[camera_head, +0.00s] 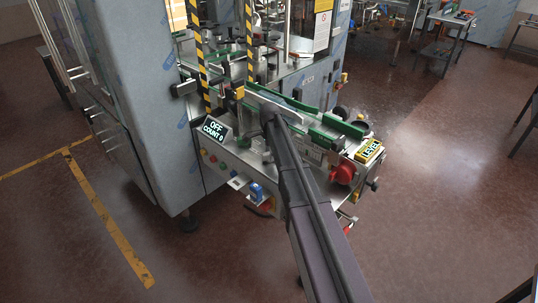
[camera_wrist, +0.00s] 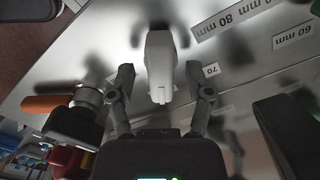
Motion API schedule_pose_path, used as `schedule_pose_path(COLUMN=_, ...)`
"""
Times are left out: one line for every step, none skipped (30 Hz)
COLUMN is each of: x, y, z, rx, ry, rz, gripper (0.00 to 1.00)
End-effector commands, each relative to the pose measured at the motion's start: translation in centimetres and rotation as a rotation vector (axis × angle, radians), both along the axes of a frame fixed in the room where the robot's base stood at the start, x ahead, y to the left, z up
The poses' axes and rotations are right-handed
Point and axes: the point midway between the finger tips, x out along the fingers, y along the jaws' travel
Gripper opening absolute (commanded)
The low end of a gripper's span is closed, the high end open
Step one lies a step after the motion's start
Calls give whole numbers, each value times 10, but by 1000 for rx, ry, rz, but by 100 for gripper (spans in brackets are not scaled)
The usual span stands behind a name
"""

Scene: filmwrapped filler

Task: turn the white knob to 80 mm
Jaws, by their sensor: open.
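The white knob (camera_wrist: 160,65) is elongated and stands on a grey metal panel (camera_wrist: 95,40) in the wrist view. Its long side runs up and down the picture. My gripper (camera_wrist: 160,82) is open, with one finger on each side of the knob and a visible gap to each. A label reading 80 mm (camera_wrist: 226,20) is up and right of the knob. A label reading 70 (camera_wrist: 211,70) lies just right of it, and one reading 60 mm (camera_wrist: 293,35) is farther right. I cannot make out the knob or the fingers in the head view, where my arm covers that area.
An orange handle (camera_wrist: 45,103) on a metal shaft is left of my gripper. A black block (camera_wrist: 290,135) is close at right. In the head view the machine bears a display reading OFF COUNT 0 (camera_head: 213,130), a red knob (camera_head: 343,174) and green rails (camera_head: 343,126).

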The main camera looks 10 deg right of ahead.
Motion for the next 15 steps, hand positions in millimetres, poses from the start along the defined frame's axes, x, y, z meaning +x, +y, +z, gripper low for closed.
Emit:
schedule_pose_path(x=0, y=0, z=0, rx=0, ry=0, rz=0, gripper=66)
schedule_pose_path(x=0, y=0, z=0, rx=0, ry=0, rz=0, gripper=66)
schedule_pose_path(x=0, y=0, z=0, rx=0, ry=0, rz=0, gripper=66)
schedule_pose_path(x=0, y=0, z=0, rx=0, ry=0, rz=0, gripper=57)
schedule_pose_path(x=0, y=0, z=0, rx=0, ry=0, rz=0, gripper=48)
schedule_pose_path(x=0, y=0, z=0, rx=0, ry=0, rz=0, gripper=36)
schedule_pose_path(x=0, y=0, z=0, rx=0, ry=0, rz=0, gripper=27)
schedule_pose_path(x=0, y=0, z=0, rx=0, ry=0, rz=0, gripper=18)
schedule_pose_path(x=0, y=0, z=0, rx=0, ry=0, rz=0, gripper=6)
schedule_pose_path(x=0, y=0, z=0, rx=0, ry=0, rz=0, gripper=0)
schedule_pose_path(x=0, y=0, z=0, rx=0, ry=0, rz=0, gripper=0)
schedule_pose_path(x=0, y=0, z=0, rx=0, ry=1, rz=0, gripper=0)
schedule_pose_path(x=0, y=0, z=0, rx=0, ry=1, rz=0, gripper=0)
schedule_pose_path(x=0, y=0, z=0, rx=0, ry=1, rz=0, gripper=0)
schedule_pose_path(x=-1, y=0, z=0, rx=0, ry=1, rz=1, gripper=0)
